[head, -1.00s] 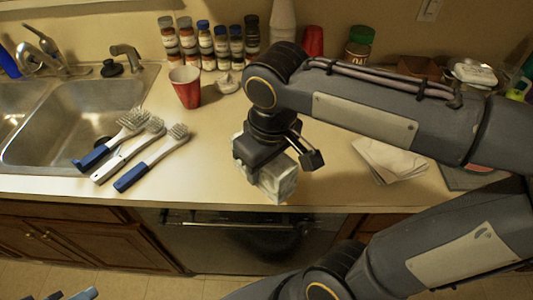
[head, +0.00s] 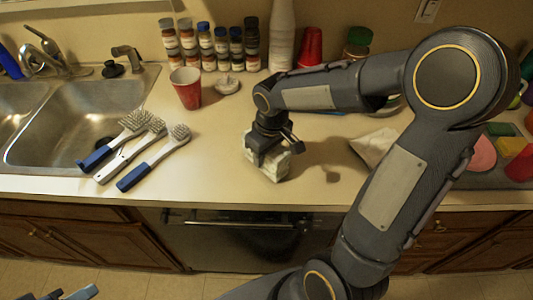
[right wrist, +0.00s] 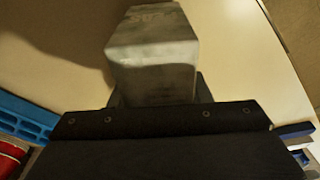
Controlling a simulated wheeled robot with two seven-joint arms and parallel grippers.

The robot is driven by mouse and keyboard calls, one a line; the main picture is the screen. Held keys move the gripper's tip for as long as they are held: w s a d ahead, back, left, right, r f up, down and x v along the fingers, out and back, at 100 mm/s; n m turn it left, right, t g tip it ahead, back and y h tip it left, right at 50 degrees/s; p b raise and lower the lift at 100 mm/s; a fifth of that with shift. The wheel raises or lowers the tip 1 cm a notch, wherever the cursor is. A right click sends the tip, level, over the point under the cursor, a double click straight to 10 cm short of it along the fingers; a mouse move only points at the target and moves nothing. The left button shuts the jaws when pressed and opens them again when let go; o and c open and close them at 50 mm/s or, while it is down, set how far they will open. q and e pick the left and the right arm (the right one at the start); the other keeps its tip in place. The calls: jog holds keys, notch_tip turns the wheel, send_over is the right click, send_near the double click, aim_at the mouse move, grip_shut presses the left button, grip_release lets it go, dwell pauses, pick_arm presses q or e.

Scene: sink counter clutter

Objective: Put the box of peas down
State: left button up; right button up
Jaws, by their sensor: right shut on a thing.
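The box of peas, a small pale box (head: 270,169), is in my right gripper (head: 271,152) over the front middle of the counter. The gripper comes down on it from above and is shut on it. I cannot tell whether its underside touches the counter. In the right wrist view the box (right wrist: 152,60) sticks out beyond the dark gripper body, with faint lettering on its far end. Part of my left gripper (head: 72,294) shows at the bottom left edge, low and away from the counter; its jaw opening is unclear.
A red cup (head: 187,90) and several spice jars (head: 221,48) stand behind. Three brushes (head: 140,145) lie left, beside the sink (head: 80,115). A white napkin (head: 373,146) lies right. The counter around the box is clear; its front edge is close.

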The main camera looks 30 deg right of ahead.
jog(key=shift+f, duration=0.25)
jog(key=shift+f, duration=0.2)
jog(key=o, duration=1.2)
jog(key=shift+r, duration=0.1)
